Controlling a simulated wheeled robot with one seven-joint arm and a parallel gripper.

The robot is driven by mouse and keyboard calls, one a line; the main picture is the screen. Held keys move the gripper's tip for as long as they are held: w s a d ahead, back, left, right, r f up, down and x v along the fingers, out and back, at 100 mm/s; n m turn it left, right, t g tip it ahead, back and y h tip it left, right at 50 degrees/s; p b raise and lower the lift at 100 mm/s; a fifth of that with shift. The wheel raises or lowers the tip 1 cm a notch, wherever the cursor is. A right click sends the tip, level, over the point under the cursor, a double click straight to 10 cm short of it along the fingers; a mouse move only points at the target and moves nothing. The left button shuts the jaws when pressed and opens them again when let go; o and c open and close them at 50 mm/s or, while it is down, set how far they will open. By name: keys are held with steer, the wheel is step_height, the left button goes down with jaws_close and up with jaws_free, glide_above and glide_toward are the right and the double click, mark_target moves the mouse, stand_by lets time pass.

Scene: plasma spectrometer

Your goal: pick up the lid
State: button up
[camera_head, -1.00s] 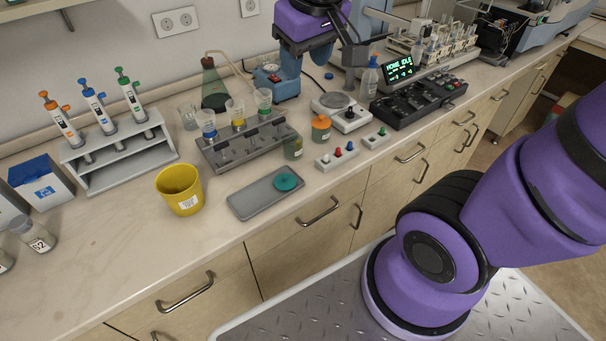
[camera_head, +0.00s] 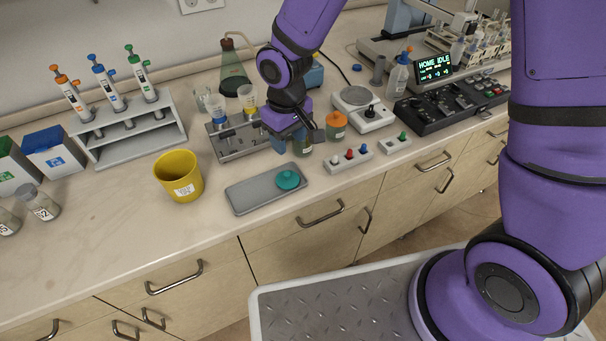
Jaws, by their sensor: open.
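A round teal lid (camera_head: 288,180) lies flat on the right part of a shallow grey tray (camera_head: 245,199) near the front of the bench. My gripper (camera_head: 297,143) points down just behind the tray, up and to the right of the lid in the picture. It is open and apart from the lid. A small olive-green jar (camera_head: 304,146) stands right at the gripper and is partly covered by it. I cannot tell whether the fingers touch the jar. Another jar with an orange lid (camera_head: 336,120) stands just right of the gripper.
A rack with cups (camera_head: 228,150) stands behind the tray, partly hidden by my arm. A yellow cup (camera_head: 180,178) is left of the tray. Button boxes (camera_head: 348,158) sit to its right.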

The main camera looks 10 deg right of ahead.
glide_above(287, 173)
steer(key=f, duration=0.6)
steer(key=shift+s+d+f, duration=0.15)
steer(key=shift+d+f, duration=0.05)
steer(key=shift+d, duration=0.2)
steer(key=f, duration=0.4)
steer(key=shift+w+a, duration=0.2)
steer(key=shift+a, duration=0.2)
steer(key=shift+f, duration=0.65)
jaws_close()
